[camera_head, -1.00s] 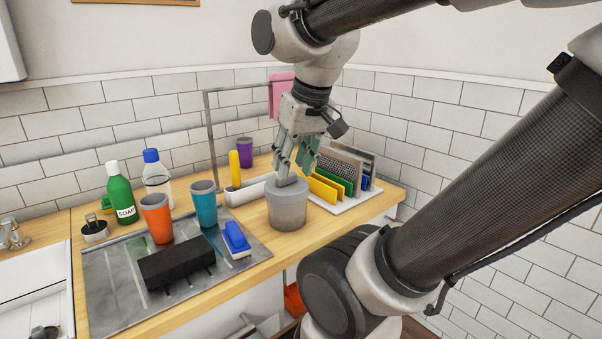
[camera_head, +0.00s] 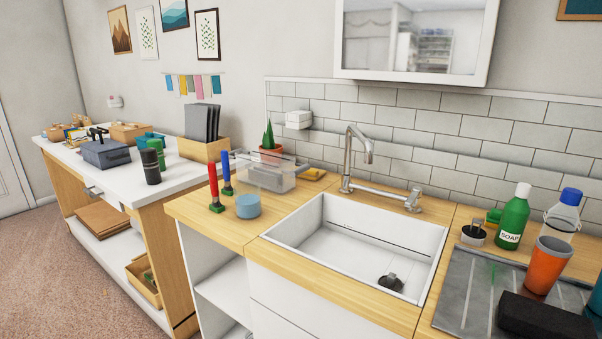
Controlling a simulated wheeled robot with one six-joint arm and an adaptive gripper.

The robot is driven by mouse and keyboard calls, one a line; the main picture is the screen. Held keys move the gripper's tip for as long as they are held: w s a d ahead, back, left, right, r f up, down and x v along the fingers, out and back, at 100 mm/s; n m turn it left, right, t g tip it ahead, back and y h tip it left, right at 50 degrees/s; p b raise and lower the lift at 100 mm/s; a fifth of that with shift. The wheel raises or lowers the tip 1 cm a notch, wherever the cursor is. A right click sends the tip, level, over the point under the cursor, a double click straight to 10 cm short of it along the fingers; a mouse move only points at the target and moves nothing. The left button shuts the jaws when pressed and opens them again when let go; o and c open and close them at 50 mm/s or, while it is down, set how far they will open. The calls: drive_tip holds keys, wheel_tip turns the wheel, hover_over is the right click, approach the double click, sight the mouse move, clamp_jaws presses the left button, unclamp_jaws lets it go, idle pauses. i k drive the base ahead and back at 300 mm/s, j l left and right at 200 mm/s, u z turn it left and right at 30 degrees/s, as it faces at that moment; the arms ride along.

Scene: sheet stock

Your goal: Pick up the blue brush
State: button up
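A brush with a blue handle (camera_head: 226,170) stands upright on the wooden counter, left of the sink. A brush with a red handle (camera_head: 213,182) stands upright just left of it. Both have dark green lower ends.
The white sink (camera_head: 355,245) and its tap (camera_head: 352,160) lie right of the brushes. A clear bin (camera_head: 270,172) and a potted plant (camera_head: 268,145) stand behind. The soap bottle (camera_head: 513,215), orange cup (camera_head: 546,265) and black block (camera_head: 545,318) are at right.

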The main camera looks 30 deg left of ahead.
sight(228, 189)
drive_tip(key=u, duration=1.85)
